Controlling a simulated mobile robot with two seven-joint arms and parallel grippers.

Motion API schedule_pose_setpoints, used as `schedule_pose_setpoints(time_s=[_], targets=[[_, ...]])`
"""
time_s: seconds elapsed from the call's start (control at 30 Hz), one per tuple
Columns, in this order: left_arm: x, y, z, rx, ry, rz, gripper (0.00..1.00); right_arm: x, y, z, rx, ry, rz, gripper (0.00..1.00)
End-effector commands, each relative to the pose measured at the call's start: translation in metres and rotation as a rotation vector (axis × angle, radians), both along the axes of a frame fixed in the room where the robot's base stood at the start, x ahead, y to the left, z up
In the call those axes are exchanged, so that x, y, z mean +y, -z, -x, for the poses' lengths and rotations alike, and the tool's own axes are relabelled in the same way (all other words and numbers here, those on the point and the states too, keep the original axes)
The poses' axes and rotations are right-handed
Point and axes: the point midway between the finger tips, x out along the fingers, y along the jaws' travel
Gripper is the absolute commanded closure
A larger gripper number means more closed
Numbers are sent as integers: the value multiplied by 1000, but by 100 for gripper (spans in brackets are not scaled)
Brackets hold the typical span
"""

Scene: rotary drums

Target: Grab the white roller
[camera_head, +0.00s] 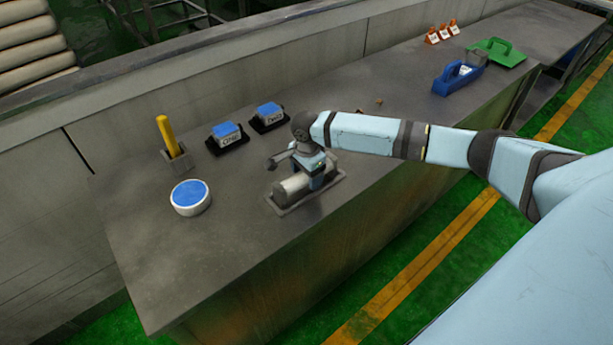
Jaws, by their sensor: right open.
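The white roller (290,188) lies in a shallow grey tray (325,189) near the front edge of the metal bench. My right arm reaches in from the right, and my right gripper (312,179) is right over the roller, pointing down at it. The gripper's fingers partly hide the roller's right part. The gripper is open; whether its fingers touch the roller is too small to tell. My left gripper is not in the view.
A wall runs behind.

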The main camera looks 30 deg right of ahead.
Motion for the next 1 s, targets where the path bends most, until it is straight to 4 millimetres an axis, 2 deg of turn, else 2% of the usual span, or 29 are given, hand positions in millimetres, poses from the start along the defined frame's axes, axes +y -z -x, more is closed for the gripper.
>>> schedule_pose_setpoints(time_s=[0.13, 0.37, 0.67, 1.0], targets=[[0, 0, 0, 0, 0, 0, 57, 0, 13, 0, 0, -1, 0, 30], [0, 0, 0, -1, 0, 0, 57, 0, 14, 0, -1, -1, 0, 30], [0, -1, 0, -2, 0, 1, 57, 1, 13, 0, -1, -1, 0, 99], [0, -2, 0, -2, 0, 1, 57, 1, 9, -1, -2, -2, -1, 99]])
